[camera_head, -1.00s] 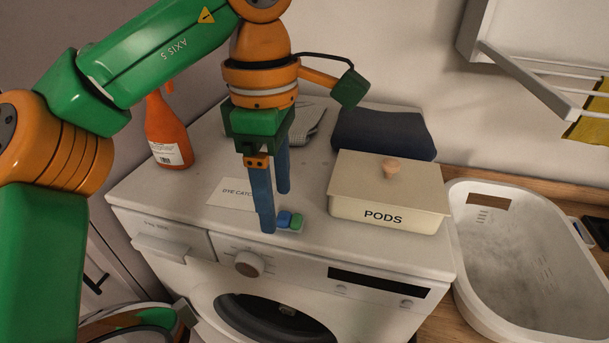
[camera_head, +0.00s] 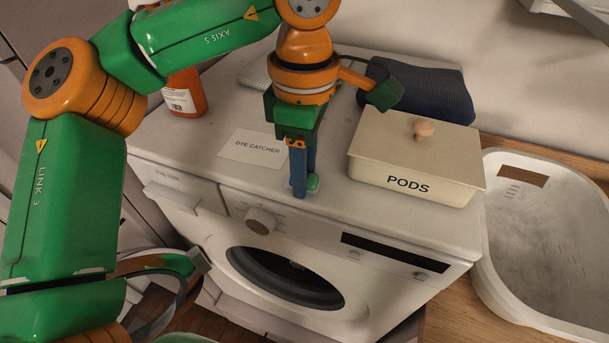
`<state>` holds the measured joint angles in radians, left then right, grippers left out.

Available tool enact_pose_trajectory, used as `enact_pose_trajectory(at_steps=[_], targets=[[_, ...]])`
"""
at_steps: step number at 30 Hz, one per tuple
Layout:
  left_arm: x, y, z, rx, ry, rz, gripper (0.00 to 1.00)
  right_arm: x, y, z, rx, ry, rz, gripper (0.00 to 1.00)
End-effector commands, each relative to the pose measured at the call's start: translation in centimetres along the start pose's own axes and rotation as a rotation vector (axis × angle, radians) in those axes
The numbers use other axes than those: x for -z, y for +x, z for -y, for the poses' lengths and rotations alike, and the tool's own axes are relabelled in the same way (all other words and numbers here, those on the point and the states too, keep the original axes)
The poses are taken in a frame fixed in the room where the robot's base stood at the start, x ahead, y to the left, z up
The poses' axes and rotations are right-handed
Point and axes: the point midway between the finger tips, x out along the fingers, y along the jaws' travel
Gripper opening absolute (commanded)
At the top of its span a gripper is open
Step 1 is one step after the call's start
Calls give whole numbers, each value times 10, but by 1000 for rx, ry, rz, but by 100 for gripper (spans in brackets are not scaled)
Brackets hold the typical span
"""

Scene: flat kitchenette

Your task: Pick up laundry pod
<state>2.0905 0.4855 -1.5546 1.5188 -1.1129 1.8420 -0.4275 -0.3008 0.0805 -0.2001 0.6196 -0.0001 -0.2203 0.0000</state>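The laundry pod (camera_head: 314,183) lies on top of the white washing machine, near its front edge. Only its green end shows; the rest is hidden behind the front finger. My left gripper (camera_head: 304,182) points down at the pod, with its blue fingers one in front of and one behind it. The fingertips are low, close to the machine's top. Whether the fingers press on the pod cannot be told.
A DYE CATCHER sheet (camera_head: 254,148) lies left of the gripper. An orange spray bottle (camera_head: 184,95) stands at the back left, and a dark folded cloth (camera_head: 428,92) behind the box. A white laundry basket (camera_head: 545,235) stands at the right.

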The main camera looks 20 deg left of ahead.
Motion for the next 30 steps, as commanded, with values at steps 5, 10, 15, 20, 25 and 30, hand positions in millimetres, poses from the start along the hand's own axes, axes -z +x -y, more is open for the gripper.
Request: enact_pose_trajectory(at_steps=[5, 10, 15, 20, 25, 30], targets=[[0, 0, 0, 0, 0, 0, 14, 0, 0, 0, 0, 0, -1, 50], [0, 0, 0, 0, 0, 0, 14, 1, 0, 0, 0, 0, -2, 50], [0, -12, -1, -3, -1, 1, 14, 1, -1, 0, 0, 0, -2, 50], [-4, -45, 13, -7, 4, 2, 14, 0, 6, 0, 0, 1, -2, 50], [-13, -100, 55, -9, 3, -2, 14, 3, -12, 0, 0, 1, -3, 50], [-24, -117, 104, -6, 2, -2, 14, 2, -8, 0, 0, 1, -3, 50]])
